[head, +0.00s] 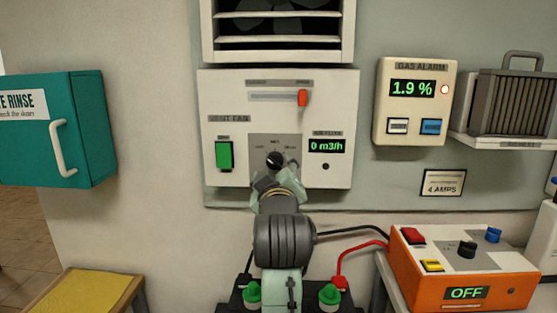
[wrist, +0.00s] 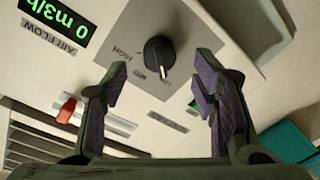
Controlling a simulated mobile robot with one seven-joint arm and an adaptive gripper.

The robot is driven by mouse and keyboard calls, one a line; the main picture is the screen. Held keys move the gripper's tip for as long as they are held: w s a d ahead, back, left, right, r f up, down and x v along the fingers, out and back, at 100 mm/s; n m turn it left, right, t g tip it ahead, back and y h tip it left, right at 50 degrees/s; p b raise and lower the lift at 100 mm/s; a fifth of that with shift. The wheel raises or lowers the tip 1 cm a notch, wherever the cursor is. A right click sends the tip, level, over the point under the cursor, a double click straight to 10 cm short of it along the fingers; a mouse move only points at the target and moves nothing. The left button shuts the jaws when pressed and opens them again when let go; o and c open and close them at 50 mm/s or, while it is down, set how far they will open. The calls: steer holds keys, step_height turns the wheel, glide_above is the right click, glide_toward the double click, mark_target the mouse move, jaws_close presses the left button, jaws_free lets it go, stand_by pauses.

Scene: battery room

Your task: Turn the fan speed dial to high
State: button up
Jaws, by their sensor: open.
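The fan speed dial (head: 274,159) is a round black knob on a grey plate low on the white vent fan panel. In the wrist view the dial (wrist: 159,53) has a pale pointer mark that seems to lie near the LOW label, but the exact setting is hard to read. My gripper (head: 277,178) is in front of the panel, just below the dial in the head view. In the wrist view my gripper (wrist: 160,75) is open, with one finger on each side of the dial and visible gaps. Its jaws are empty.
The air flow display (head: 326,146) reads 0 m3/h. A green switch (head: 224,155) is left of the dial and a red slider handle (head: 302,98) above it. A teal cabinet (head: 85,130) stands left; a gas alarm (head: 414,101) and orange charger (head: 462,265) are right.

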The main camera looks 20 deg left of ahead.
mark_target(276, 165)
steer(key=shift+p+x, duration=0.5)
steer(key=shift+x, duration=1.85)
steer(key=c, duration=1.2)
